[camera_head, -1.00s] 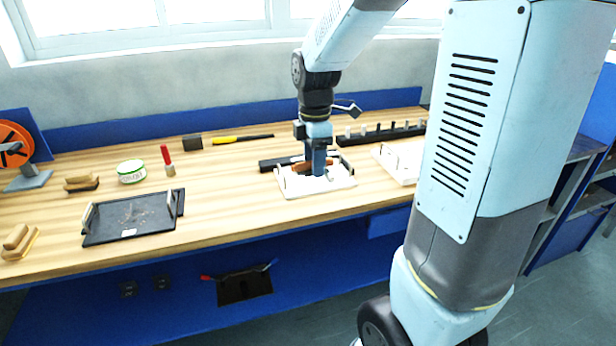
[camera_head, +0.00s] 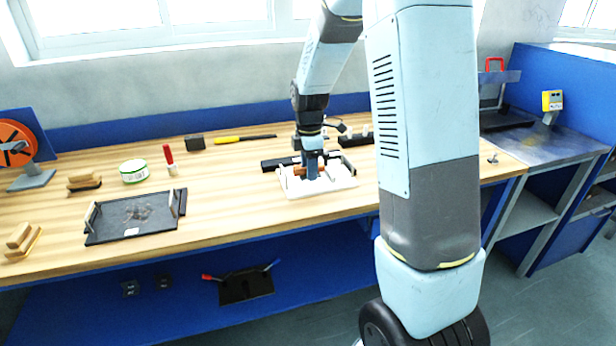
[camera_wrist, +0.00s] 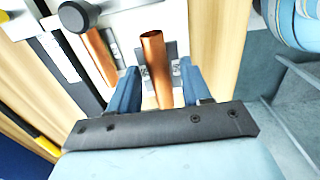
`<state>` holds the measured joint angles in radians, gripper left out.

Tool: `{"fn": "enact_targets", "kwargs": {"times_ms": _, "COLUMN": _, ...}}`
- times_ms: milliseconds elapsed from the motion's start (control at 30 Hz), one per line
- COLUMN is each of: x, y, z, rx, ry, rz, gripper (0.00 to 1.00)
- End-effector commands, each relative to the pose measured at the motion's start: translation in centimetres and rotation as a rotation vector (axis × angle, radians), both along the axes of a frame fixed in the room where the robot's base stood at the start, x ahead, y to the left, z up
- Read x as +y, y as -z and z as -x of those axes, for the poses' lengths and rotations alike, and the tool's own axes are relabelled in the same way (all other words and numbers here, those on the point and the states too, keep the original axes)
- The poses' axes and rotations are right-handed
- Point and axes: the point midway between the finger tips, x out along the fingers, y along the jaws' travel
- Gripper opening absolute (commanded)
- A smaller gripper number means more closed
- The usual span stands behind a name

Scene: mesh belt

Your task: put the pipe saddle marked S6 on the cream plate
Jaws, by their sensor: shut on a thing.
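My gripper (camera_head: 312,172) is low over the white-cream plate (camera_head: 335,187) on the wooden bench. In the wrist view my gripper (camera_wrist: 158,85) has its two blue fingers on either side of a copper-coloured pipe piece (camera_wrist: 154,62) with grey metal at its sides. It is shut on this piece, which looks like the pipe saddle. No S6 mark is readable. A second copper-coloured piece (camera_wrist: 98,58) lies to the left in the wrist view. I cannot tell whether the held piece touches the plate.
A black tray (camera_head: 135,222) with upright ends is at the left. A green-and-white tin (camera_head: 133,171), a red-handled tool (camera_head: 168,155) and a yellow-handled tool (camera_head: 228,139) stand or lie farther back. Bare wood lies between tray and plate.

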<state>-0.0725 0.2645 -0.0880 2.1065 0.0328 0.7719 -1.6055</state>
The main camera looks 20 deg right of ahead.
Motion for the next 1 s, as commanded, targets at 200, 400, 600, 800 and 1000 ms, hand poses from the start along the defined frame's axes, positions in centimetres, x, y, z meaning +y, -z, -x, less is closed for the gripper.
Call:
{"fn": "enact_targets", "kwargs": {"times_ms": 200, "x": 0.0, "y": 2.5, "z": -0.3, "rx": 0.004, "ry": 0.000, "rz": 0.000, "gripper": 0.05}}
{"fn": "enact_targets", "kwargs": {"times_ms": 400, "x": 0.0, "y": 3.5, "z": -0.3, "rx": 0.001, "ry": 0.000, "rz": 0.000, "gripper": 0.05}}
{"fn": "enact_targets", "kwargs": {"times_ms": 600, "x": 0.0, "y": 3.6, "z": -0.3, "rx": 0.001, "ry": 0.000, "rz": 0.000, "gripper": 0.05}}
{"fn": "enact_targets", "kwargs": {"times_ms": 800, "x": 0.0, "y": 4.1, "z": -0.3, "rx": 0.001, "ry": 0.000, "rz": 0.000, "gripper": 0.05}}
{"fn": "enact_targets", "kwargs": {"times_ms": 1000, "x": 0.0, "y": 4.3, "z": -0.2, "rx": 0.006, "ry": -0.001, "rz": 0.000, "gripper": 0.67}}
